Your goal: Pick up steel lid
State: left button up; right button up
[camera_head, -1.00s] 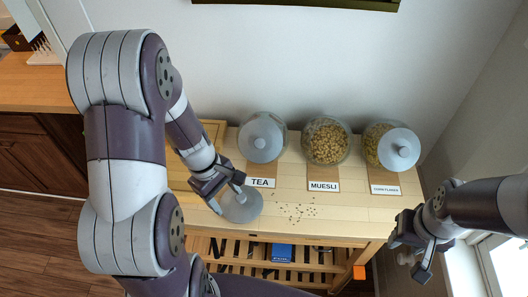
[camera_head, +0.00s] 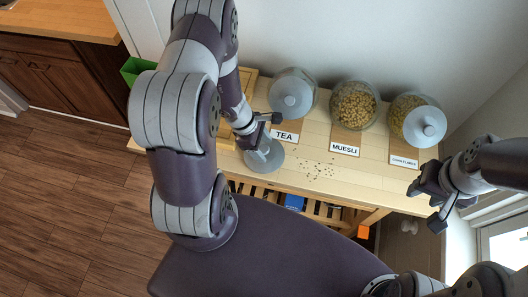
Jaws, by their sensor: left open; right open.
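A round grey steel lid (camera_head: 270,160) lies on the light wooden table (camera_head: 372,185), near its front edge and in front of the TEA label. My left gripper (camera_head: 262,132) is open and just above this lid, with its fingers around or close to the knob. I cannot tell if they touch it. The MUESLI jar (camera_head: 354,106) stands uncovered. Similar grey lids sit on the TEA jar (camera_head: 292,93) and the cornflakes jar (camera_head: 424,126). My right gripper (camera_head: 424,208) is open and empty, off the table's right end.
Loose crumbs (camera_head: 318,170) lie on the table right of the lid. A wooden board or tray (camera_head: 247,82) lies at the left, partly behind my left arm. A slatted shelf below holds a blue item (camera_head: 294,202). A wall closes off the back; a window (camera_head: 508,258) is at right.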

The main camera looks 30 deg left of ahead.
aim_at(264, 150)
pick_arm(q)
jog(key=shift+d, duration=0.1)
jog(key=shift+c, duration=0.3)
grip_shut()
jog(key=shift+r, duration=0.1)
jog(key=shift+r, duration=0.3)
jog(key=r, duration=0.2)
jog(key=r+b, duration=0.1)
jog(key=shift+s+d+r, duration=0.2)
jog(key=shift+d+r, duration=0.1)
jog(key=shift+d, duration=0.05)
jog(key=s+d+r+b, duration=0.1)
jog(key=s+d+r, duration=0.4)
jog(key=d, duration=0.4)
jog(key=shift+s+r, duration=0.35)
jog(key=shift+r, duration=0.45)
